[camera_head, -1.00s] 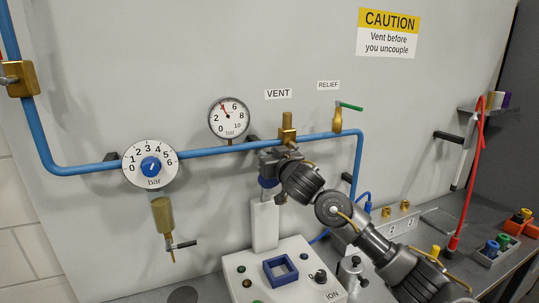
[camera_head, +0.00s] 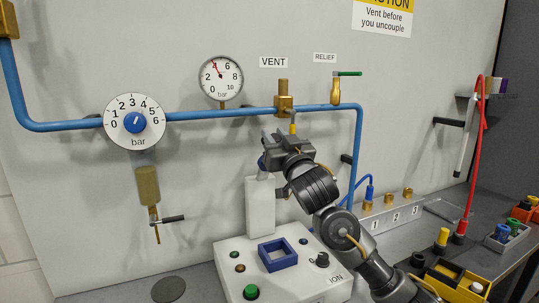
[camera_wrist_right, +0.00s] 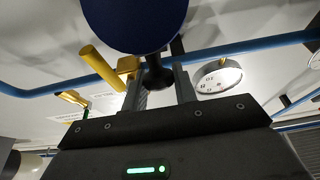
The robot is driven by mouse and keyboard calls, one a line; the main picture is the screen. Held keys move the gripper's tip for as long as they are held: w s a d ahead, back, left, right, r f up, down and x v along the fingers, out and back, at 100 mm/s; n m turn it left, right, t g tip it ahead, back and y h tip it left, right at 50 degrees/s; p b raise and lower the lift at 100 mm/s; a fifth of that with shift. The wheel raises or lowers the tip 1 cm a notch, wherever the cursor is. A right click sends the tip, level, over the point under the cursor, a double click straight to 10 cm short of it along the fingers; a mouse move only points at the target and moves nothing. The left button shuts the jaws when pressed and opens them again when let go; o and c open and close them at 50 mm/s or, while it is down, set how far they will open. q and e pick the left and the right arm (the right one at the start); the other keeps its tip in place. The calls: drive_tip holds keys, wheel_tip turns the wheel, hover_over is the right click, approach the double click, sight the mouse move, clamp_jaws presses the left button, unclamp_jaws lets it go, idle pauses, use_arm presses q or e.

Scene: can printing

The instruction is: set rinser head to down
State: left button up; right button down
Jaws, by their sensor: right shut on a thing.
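The rinser head appears to be the blue piece (camera_head: 262,163) at the top of a white post (camera_head: 260,205), which stands on the white control box (camera_head: 230,262). My right gripper (camera_head: 270,150) is at the top of the post, partly covering the blue piece. In the right wrist view, a large dark blue round part (camera_wrist_right: 135,18) with a dark stem (camera_wrist_right: 157,75) fills the top. The fingers (camera_wrist_right: 160,88) are shut on that stem. The head's exact tilt is hard to tell. My left gripper is not in view.
A blue pipe (camera_head: 210,115) with a numbered dial (camera_head: 134,122), a gauge (camera_head: 221,78) and brass valves runs behind the gripper. A blue square frame (camera_head: 278,255) and buttons are on the box. A yellow tray (camera_head: 455,283) stands at the lower right.

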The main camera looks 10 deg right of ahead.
use_arm(q)
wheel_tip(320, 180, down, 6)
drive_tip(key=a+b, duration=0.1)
drive_tip(key=b, duration=0.3)
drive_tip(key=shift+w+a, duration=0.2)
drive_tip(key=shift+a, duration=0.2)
use_arm(e)
drive_tip(key=shift+t, duration=0.7)
drive_tip(key=s+f, duration=0.1)
drive_tip(key=s, duration=0.1)
drive_tip(key=s+d+f, duration=0.1)
drive_tip(key=s+f, duration=0.1)
drive_tip(key=shift+d+f, duration=0.15)
drive_tip(key=shift+f, duration=0.15)
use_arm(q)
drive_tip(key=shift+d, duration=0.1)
use_arm(e)
drive_tip(key=c, duration=1.4)
unclamp_jaws()
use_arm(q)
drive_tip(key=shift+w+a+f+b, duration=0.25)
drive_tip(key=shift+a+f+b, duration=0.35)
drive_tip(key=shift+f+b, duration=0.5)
use_arm(e)
drive_tip(key=v, duration=1)
drive_tip(key=shift+s+d+f, duration=0.2)
drive_tip(key=shift+f, duration=0.1)
